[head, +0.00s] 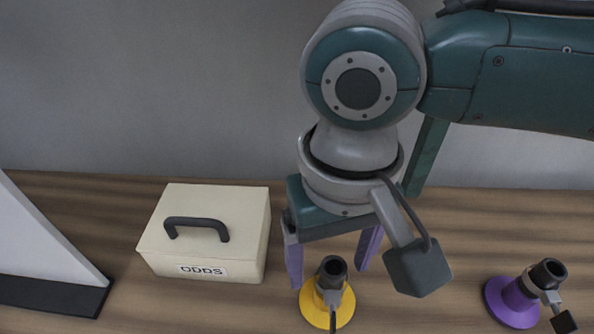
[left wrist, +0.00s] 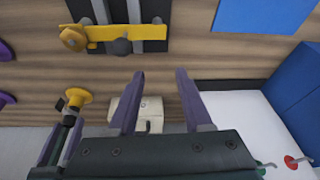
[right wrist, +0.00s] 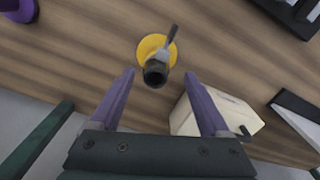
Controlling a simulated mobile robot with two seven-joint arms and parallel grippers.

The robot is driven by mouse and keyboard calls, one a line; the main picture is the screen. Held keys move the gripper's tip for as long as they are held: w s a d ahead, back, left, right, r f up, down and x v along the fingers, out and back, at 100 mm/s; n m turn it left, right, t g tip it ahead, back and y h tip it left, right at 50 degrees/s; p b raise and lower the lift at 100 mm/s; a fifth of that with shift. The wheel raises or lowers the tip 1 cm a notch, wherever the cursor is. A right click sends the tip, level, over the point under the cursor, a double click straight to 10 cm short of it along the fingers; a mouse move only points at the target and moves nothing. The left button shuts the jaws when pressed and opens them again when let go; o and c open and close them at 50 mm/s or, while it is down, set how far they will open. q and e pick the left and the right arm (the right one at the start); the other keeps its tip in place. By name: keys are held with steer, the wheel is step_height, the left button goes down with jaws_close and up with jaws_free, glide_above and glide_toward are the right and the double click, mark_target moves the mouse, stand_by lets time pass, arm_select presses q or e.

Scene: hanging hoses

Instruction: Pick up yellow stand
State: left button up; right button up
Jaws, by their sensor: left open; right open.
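The yellow stand (head: 341,314) has a round yellow base and a dark upright nozzle with a side lever. It stands upright on the wooden table at the bottom centre of the head view. My right gripper (head: 331,262) is open above it, pointing down. In the right wrist view the stand (right wrist: 148,45) lies just beyond the open fingertips (right wrist: 159,73), roughly centred between them, with nothing held. My left gripper (left wrist: 160,74) is open and empty in its wrist view, away from the stand (left wrist: 83,95). It is out of the head view.
A cream box (head: 248,238) labelled ODDS, with a dark handle, stands left of the yellow stand. A purple stand (head: 508,303) is to the right. The left wrist view shows a black tray (left wrist: 157,45) with a yellow bar (left wrist: 126,32), and a blue block (left wrist: 300,85). A grey wall stands behind.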

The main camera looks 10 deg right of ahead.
steer(key=f, duration=0.3)
steer(key=f+b, duration=0.1)
steer(key=f, duration=0.1)
steer(key=shift+d, duration=0.25)
jaws_close()
stand_by(0.4)
